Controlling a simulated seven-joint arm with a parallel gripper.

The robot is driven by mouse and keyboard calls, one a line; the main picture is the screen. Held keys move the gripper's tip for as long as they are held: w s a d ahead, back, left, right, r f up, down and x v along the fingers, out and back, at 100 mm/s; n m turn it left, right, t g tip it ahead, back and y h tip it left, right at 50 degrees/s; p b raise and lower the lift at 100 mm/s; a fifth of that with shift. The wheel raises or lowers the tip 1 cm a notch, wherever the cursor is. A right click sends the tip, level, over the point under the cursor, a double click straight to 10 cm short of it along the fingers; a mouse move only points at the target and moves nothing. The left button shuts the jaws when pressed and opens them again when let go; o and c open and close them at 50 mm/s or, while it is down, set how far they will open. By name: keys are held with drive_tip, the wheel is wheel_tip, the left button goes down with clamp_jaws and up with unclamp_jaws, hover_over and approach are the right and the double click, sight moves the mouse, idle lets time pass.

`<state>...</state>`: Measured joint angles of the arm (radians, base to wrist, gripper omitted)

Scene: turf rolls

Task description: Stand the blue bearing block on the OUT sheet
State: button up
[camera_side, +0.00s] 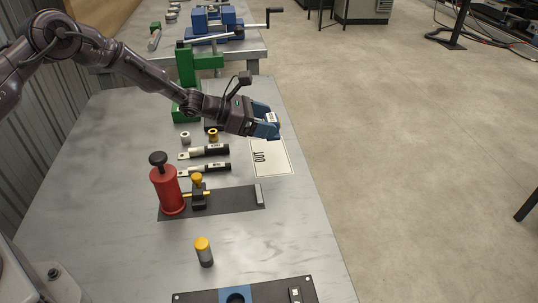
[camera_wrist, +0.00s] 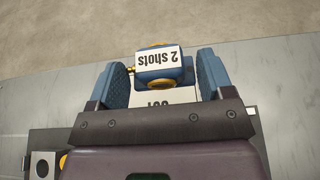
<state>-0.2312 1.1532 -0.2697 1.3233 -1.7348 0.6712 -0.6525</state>
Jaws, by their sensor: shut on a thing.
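The blue bearing block (camera_wrist: 150,72) has brass-coloured rings and a white label reading "2 shots", upside down in the wrist view. My gripper (camera_wrist: 163,78) is shut on it, with one blue finger on each side. In the side view my gripper (camera_side: 268,121) holds the block at the far end of the white OUT sheet (camera_side: 271,160), and only the block's label shows clearly between the fingers. The sheet lies flat near the table's right edge. I cannot tell whether the block touches the sheet.
Two black-handled tools (camera_side: 212,151) lie left of the sheet. A red cylinder with a black knob (camera_side: 168,190) stands on a dark mat (camera_side: 235,203). A green press (camera_side: 187,70) stands behind. A yellow-capped cylinder (camera_side: 204,252) and dark plate (camera_side: 200,297) are nearer.

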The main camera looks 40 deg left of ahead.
sight(265, 163)
wheel_tip(265, 163, down, 10)
drive_tip(key=shift+w+d+r, duration=0.1)
drive_tip(key=shift+r, duration=0.05)
idle(0.3)
drive_tip(key=o, duration=1.3)
drive_tip(key=shift+f, duration=0.2)
